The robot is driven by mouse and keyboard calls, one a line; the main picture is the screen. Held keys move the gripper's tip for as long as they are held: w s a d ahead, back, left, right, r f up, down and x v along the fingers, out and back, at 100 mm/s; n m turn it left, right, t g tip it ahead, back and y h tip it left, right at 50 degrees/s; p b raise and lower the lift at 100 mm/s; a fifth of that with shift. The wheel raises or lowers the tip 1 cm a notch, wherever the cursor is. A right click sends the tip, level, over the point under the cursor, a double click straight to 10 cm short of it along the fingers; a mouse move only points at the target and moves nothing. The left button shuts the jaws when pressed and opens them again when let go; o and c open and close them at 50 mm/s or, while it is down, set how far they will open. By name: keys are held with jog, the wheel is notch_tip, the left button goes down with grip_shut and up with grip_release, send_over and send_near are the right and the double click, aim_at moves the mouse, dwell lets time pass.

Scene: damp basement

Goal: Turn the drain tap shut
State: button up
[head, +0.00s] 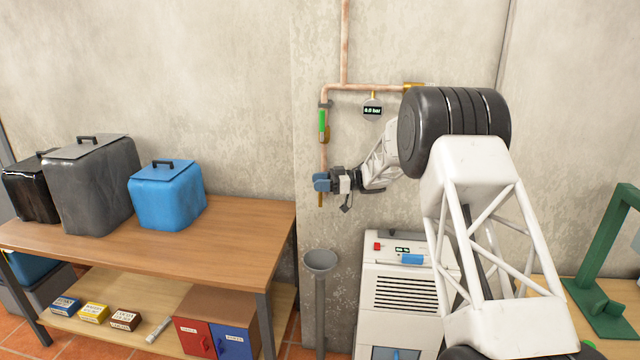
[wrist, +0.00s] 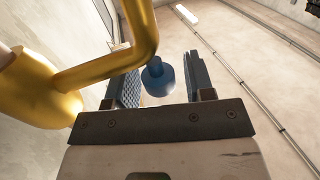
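The drain tap's round blue handle (head: 321,182) is at the lower end of the copper pipe on the wall. In the wrist view the handle (wrist: 158,82) lies between my two fingers, closer to the left finger, with a clear gap to the right one. The tap's brass body (wrist: 40,88) and bent spout fill the left of that view. My gripper (head: 334,183) is open at the handle, reaching in from the right. I cannot tell whether the left finger touches the handle. How far the handle is turned does not show.
Above the tap are a green lever (head: 323,122) and a gauge (head: 372,109) on the pipe. A grey funnel (head: 320,262) stands below. A white machine (head: 405,300) stands under my arm. A wooden bench (head: 230,228) with lidded bins is at left.

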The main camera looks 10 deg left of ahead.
jog(key=shift+o, duration=0.2)
jog(key=shift+w+d, duration=0.1)
jog(key=shift+d, duration=0.1)
jog(key=v, duration=0.7)
jog(key=shift+d, duration=0.25)
jog(key=shift+r, duration=0.15)
